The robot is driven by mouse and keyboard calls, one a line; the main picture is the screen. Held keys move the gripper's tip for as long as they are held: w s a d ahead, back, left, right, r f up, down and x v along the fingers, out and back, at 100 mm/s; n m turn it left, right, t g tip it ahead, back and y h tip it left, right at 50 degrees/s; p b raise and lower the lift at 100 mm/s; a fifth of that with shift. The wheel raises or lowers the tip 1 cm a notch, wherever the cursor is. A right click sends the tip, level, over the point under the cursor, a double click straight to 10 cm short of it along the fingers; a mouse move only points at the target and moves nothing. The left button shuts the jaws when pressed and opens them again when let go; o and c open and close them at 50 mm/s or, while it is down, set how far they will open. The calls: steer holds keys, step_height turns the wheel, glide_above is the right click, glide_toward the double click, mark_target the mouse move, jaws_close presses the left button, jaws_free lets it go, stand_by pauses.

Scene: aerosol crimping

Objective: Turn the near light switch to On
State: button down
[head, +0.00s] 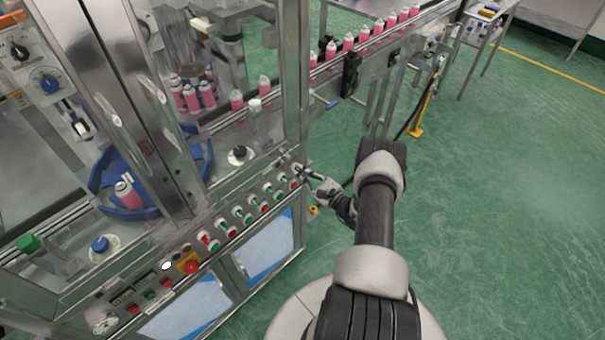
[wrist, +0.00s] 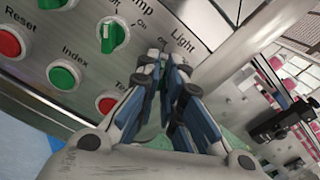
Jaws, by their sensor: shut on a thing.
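My gripper (head: 307,172) reaches the right end of the machine's front control panel in the head view. In the wrist view my gripper (wrist: 166,62) has its blue-and-grey fingers closed in at the panel, just below the printed word Light (wrist: 183,45). The near light switch sits between the fingertips and is hidden by them, so which way it points cannot be told. A green selector knob (wrist: 113,35) under a partly cut-off label stands to the left, apart from the fingers.
A metal frame post (wrist: 235,45) rises on the right. A conveyor (head: 385,45) carries pink cans behind. Green floor (head: 490,190) is open to the right.

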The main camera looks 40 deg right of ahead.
steer(key=m+b, duration=0.4)
steer(key=m, duration=0.1)
steer(key=shift+f, duration=0.1)
steer(key=m+b, duration=0.2)
steer(key=m, duration=0.4)
steer(key=shift+b, duration=0.35)
steer(key=shift+m, duration=0.3)
steer(key=c, duration=1.7)
jaws_free()
steer(key=shift+d, duration=0.1)
steer(key=shift+s, duration=0.1)
steer(key=s, duration=0.8)
steer(key=s+d, duration=0.1)
steer(key=s, duration=0.2)
steer(key=shift+s, duration=0.4)
